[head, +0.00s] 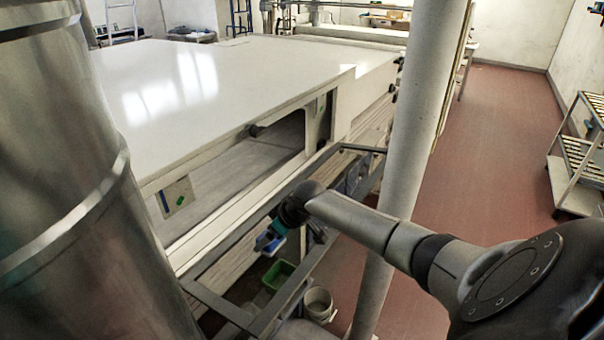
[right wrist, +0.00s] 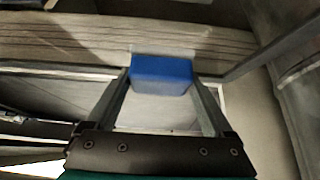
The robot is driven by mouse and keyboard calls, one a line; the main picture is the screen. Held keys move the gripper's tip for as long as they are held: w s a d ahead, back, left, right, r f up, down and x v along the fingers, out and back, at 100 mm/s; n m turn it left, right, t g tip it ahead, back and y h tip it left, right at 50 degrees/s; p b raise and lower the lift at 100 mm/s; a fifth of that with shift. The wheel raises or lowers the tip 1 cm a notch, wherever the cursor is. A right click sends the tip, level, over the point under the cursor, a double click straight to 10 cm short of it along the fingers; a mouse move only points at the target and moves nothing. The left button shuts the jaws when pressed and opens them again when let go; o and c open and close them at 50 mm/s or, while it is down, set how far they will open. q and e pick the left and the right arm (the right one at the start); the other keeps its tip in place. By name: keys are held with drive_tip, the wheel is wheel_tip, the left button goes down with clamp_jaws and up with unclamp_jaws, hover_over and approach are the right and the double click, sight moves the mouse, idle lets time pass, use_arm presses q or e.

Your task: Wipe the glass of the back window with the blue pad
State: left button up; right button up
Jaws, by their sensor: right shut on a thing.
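My right gripper (head: 268,241) hangs beside the side of the long white tunnel (head: 250,80), low by its metal frame. It is shut on the blue pad (right wrist: 162,74), which sits between the two fingertips in the right wrist view. In the head view only a little blue shows, mostly hidden by the gripper. A long opening (head: 240,168) runs along the tunnel's side, above and behind the gripper. I cannot tell which surface is the glass of the back window, nor whether the pad touches anything. My left gripper is not in view.
A pale round post (head: 420,120) stands close to my right arm. A large metal cylinder (head: 75,180) fills the left side. A green bin (head: 278,275) and a white bucket (head: 318,303) are low by the frame. A slatted cart (head: 575,165) stands right; red floor is clear.

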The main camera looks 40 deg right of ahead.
wheel_tip(320, 180, up, 2)
drive_tip(key=shift+a+p, duration=0.1)
drive_tip(key=shift+p, duration=0.6)
drive_tip(key=shift+w+r+p, duration=0.1)
drive_tip(key=shift+r+p, duration=0.5)
drive_tip(key=shift+r, duration=0.45)
